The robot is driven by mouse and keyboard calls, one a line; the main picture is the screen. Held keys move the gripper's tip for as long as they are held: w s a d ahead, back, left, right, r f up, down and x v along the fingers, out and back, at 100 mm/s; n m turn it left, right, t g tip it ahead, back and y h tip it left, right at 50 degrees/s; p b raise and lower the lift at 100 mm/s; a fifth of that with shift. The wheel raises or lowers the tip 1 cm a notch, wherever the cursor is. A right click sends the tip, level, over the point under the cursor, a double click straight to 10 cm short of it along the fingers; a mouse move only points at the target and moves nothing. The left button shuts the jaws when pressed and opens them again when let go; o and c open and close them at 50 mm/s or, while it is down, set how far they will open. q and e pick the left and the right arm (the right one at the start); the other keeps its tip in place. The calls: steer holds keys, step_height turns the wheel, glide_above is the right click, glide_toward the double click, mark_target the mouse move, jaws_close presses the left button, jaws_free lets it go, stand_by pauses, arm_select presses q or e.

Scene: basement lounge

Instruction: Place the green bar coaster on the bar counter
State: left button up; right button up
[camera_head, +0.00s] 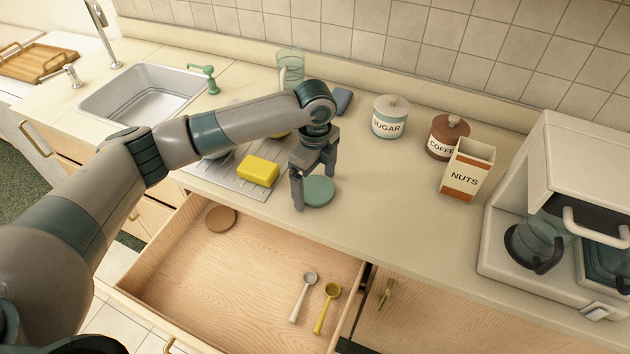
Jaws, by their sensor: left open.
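The green bar coaster (319,191) is a flat round disc lying on the cream bar counter (375,215), near its front edge. My left gripper (313,190) points down at the coaster. Its jaws are open, with one finger at the coaster's left side and the other over or behind its far part. I cannot tell whether either finger touches it. My right gripper is not in view.
Below the counter an open drawer (235,262) holds a brown round coaster (221,218) and two scoops. A yellow sponge (258,170) lies left of the gripper. Sugar (389,120), coffee (446,137) and nuts (466,172) containers stand right. A coffee machine (556,215) is far right.

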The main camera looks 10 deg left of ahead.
mark_target(315, 189)
arm_select(q)
steer(key=shift+r, duration=0.2)
steer(key=shift+r+b, duration=0.4)
steer(key=shift+r, duration=0.25)
step_height(315, 189, up, 11)
steer(key=b, duration=0.3)
steer(key=shift+f, duration=0.15)
